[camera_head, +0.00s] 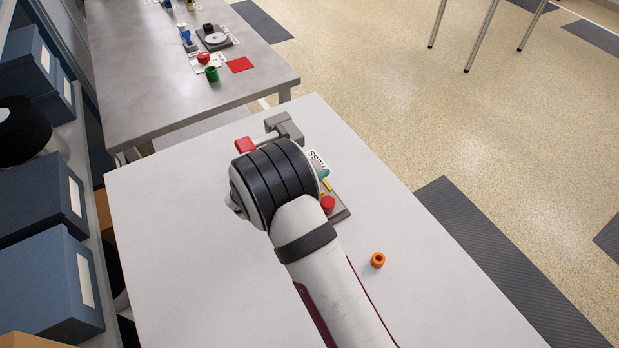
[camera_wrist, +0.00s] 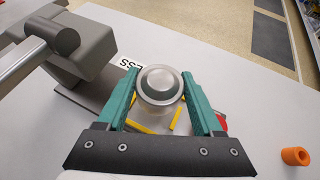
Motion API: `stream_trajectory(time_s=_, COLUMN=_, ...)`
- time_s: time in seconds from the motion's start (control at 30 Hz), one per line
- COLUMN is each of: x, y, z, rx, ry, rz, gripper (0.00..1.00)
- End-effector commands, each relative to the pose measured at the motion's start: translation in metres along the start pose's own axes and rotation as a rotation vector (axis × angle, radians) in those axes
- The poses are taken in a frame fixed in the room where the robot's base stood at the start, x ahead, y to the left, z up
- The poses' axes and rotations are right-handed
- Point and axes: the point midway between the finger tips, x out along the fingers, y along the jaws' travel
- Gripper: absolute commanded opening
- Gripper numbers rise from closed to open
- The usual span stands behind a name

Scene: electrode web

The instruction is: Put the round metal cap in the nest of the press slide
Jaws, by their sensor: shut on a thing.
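The round metal cap (camera_wrist: 160,86) is silver with a raised rim and a domed middle. In the wrist view it sits between the teal fingers of my gripper (camera_wrist: 159,92), which is shut on it. In the head view my arm hides the cap, and only a bit of teal finger (camera_head: 325,174) shows. The press (camera_wrist: 75,48) is grey, with a thick bar, and stands at the left of the wrist view; its base (camera_head: 342,213) shows beside my wrist. Yellow strips (camera_wrist: 177,116) show beneath the cap. I cannot make out the slide's nest, which is hidden behind the cap and gripper.
The press has a red handle grip (camera_head: 245,145) and a red button (camera_head: 328,203). An orange ring (camera_head: 377,260) lies to the right on the white table (camera_head: 180,240), which is otherwise largely clear. A grey table (camera_head: 135,95) with other parts stands behind. Blue boxes (camera_head: 40,285) line the left.

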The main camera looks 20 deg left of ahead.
Motion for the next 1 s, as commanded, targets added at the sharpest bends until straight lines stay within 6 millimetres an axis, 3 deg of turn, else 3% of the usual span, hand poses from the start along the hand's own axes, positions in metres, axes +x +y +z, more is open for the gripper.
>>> stream_trajectory(time_s=0.23, x=0.018, y=0.004, z=-0.036, rx=0.0, ry=0.0, rz=-0.003, gripper=0.07)
stream_trajectory(time_s=0.7, x=0.023, y=0.003, z=-0.044, rx=0.001, ry=0.001, rz=-0.002, gripper=0.07)
stream_trajectory(time_s=0.73, x=0.022, y=0.003, z=-0.044, rx=0.0, ry=0.001, rz=-0.003, gripper=0.73)
stream_trajectory(time_s=0.87, x=0.023, y=0.003, z=-0.045, rx=-0.003, ry=0.003, rz=-0.003, gripper=0.96)
stream_trajectory(time_s=1.0, x=0.023, y=0.002, z=-0.046, rx=-0.006, ry=0.005, rz=-0.004, gripper=0.98)
